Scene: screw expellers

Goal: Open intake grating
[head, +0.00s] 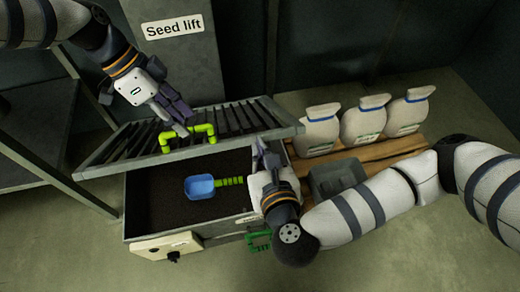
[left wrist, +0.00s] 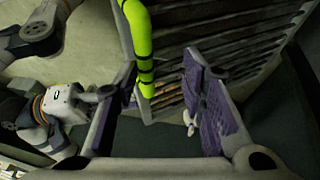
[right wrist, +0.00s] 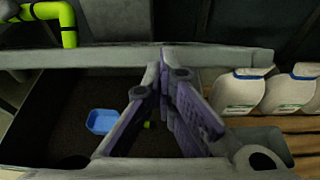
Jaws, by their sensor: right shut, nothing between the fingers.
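The intake grating (head: 112,148), a slatted grey frame with a bright green handle (head: 187,137), stands raised over the back of the dark-filled intake bin (head: 139,211). Its front bar (right wrist: 215,55) crosses the right wrist view above the bin. My left gripper (head: 178,118) is open at the handle. In the left wrist view the handle (left wrist: 139,45) runs beside the left finger, between the spread fingers; contact is unclear. My right gripper (head: 262,147) is shut and empty at the front bar's right part; in its wrist view its fingertips (right wrist: 162,60) overlap the bar.
A blue scoop (head: 199,187) with a green handle lies inside the bin. Several white sacks (head: 362,125) stand on a wooden pallet (head: 375,152) at right. A grey box (head: 337,178) sits near my right forearm. A "Seed lift" column (head: 178,50) rises behind.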

